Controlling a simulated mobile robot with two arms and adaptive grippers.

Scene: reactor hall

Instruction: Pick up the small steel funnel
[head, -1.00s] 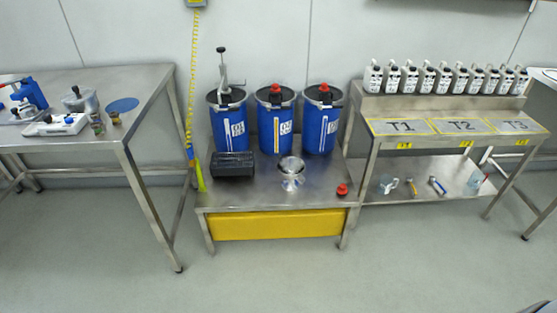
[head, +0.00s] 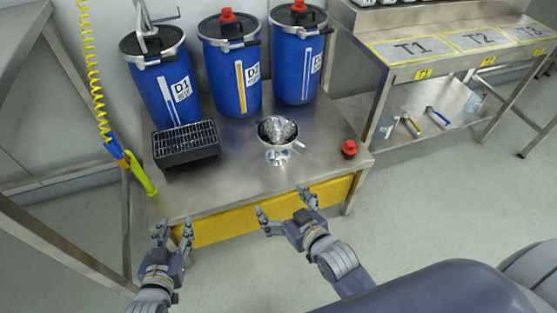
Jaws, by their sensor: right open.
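The small steel funnel (head: 278,152) stands on the low steel table (head: 232,182), in front of the blue drums. It is shiny, with a wide bowl on top and a narrower lower part. My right gripper (head: 284,200) is open and empty, in front of the table's front edge and short of the funnel. My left gripper (head: 173,229) is open and empty, further left, in front of the table's front left part. Neither gripper touches the funnel.
Blue drums (head: 232,80) stand behind the funnel. A black grated tray (head: 186,158) is left of it and a red cap (head: 349,149) is right of it. A yellow coiled hose (head: 97,95) hangs at the left. The tabletop in front of the funnel is clear.

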